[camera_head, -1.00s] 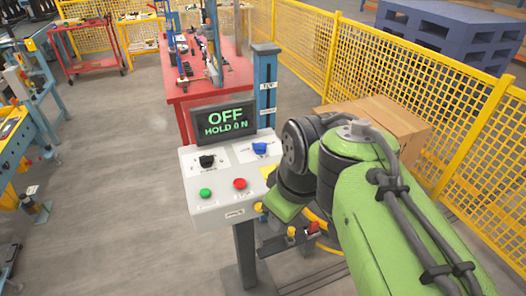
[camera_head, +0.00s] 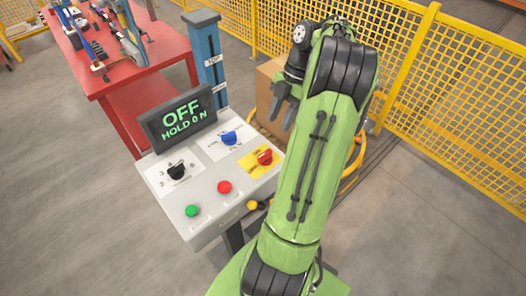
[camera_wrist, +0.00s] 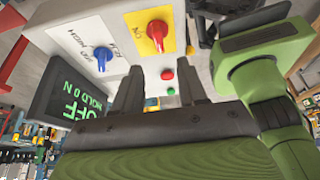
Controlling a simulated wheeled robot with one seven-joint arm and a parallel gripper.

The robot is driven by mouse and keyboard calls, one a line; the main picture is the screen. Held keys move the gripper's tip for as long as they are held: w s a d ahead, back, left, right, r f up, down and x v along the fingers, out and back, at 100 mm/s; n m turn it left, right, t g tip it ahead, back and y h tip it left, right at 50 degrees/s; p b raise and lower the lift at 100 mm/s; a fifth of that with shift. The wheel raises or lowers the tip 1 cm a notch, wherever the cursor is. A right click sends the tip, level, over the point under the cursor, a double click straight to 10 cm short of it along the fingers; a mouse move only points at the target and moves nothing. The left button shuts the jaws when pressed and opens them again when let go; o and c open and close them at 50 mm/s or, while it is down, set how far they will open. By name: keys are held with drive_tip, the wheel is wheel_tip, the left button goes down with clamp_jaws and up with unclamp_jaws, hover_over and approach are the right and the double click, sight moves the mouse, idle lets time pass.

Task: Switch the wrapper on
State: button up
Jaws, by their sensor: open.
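The wrapper's control panel (camera_head: 215,190) is a light grey sloped box on a post. Its dark screen (camera_head: 180,122) reads "OFF, HOLD 0 N" in green. A red rotary switch (camera_head: 265,156) sits on a yellow plate at the panel's right; it also shows in the wrist view (camera_wrist: 157,32). A blue knob (camera_head: 229,138), a black knob (camera_head: 177,172), a red button (camera_head: 224,187) and a green button (camera_head: 192,210) share the panel. My gripper (camera_head: 284,106) is open and empty, above and beyond the red switch, touching nothing. In the wrist view its fingers (camera_wrist: 160,90) stand apart, with the buttons between them.
A blue post (camera_head: 207,55) with labels stands behind the panel. A cardboard box (camera_head: 270,85) is behind my gripper. Yellow mesh fencing (camera_head: 450,90) runs along the right. A red workbench (camera_head: 120,75) with parts stands at the upper left. The floor at left is clear.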

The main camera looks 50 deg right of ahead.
sight(267, 152)
drive_tip(key=b+x, duration=0.4)
drive_tip(key=x, duration=0.7)
drive_tip(key=shift+w+f, duration=0.2)
drive_tip(key=shift+c, duration=0.4)
clamp_jaws()
